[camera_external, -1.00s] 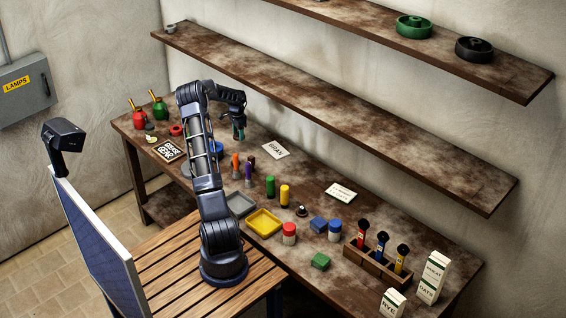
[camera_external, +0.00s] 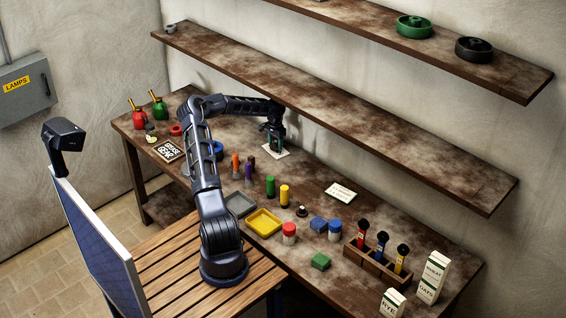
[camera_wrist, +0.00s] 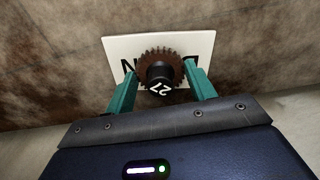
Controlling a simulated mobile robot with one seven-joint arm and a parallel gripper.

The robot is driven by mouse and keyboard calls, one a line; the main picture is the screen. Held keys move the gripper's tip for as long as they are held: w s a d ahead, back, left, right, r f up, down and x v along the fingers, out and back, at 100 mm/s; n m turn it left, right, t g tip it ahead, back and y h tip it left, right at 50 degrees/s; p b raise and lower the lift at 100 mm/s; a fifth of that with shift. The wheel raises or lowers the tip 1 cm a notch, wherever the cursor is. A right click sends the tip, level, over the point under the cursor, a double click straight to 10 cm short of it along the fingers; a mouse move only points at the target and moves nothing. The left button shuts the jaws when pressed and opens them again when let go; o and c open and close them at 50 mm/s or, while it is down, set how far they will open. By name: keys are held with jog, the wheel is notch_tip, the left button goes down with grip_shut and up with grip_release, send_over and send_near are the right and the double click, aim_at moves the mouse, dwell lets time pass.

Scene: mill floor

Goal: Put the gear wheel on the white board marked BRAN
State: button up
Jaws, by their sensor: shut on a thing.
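My gripper (camera_wrist: 160,88) is shut on the gear wheel (camera_wrist: 148,55), with one green finger on each side of its black hub marked 27. The gear is brown and toothed. The white board marked BRAN (camera_wrist: 203,45) lies behind the gear in the wrist view, its lettering partly covered. In the outside view my gripper (camera_external: 274,146) is over the same board (camera_external: 283,153) on the bench. The gear cannot be made out there. I cannot tell whether the gear touches the board.
A second white board (camera_external: 341,192) lies to the right on the bench (camera_external: 330,240). Coloured cylinders, a yellow tray (camera_external: 263,222) and a grey tray (camera_external: 239,204) stand nearer the front. A long shelf (camera_external: 330,110) runs above the back of the bench.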

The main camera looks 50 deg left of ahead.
aim_at(276, 142)
jog(key=shift+f, duration=0.35)
jog(key=shift+f, duration=0.1)
jog(key=o, duration=1)
jog(key=shift+r, duration=2.1)
